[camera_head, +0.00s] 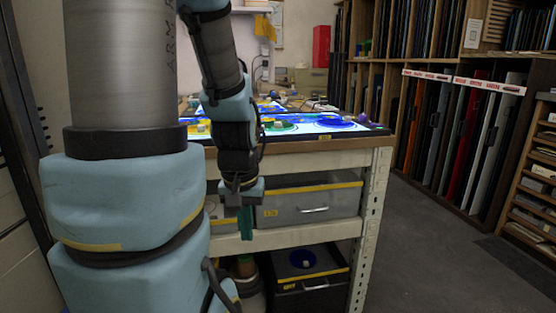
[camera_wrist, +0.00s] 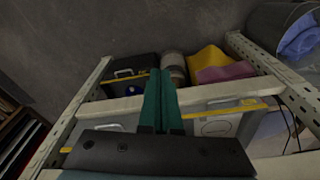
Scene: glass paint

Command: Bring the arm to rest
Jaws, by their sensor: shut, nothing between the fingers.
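My gripper (camera_head: 246,222) hangs fingers down in front of the workbench (camera_head: 378,180), below the level of its top, in the head view. In the wrist view my gripper (camera_wrist: 159,80) shows two green fingers lying close together with nothing between them. My arm reaches down from the upper part of the head view, its wrist in front of the bench's front edge. Whether the fingers touch the bench frame cannot be told.
A lit panel (camera_head: 345,123) with colored pieces lies on the bench. Racks of glass sheets (camera_head: 470,140) stand right. Grey floor (camera_head: 430,260) is clear there.

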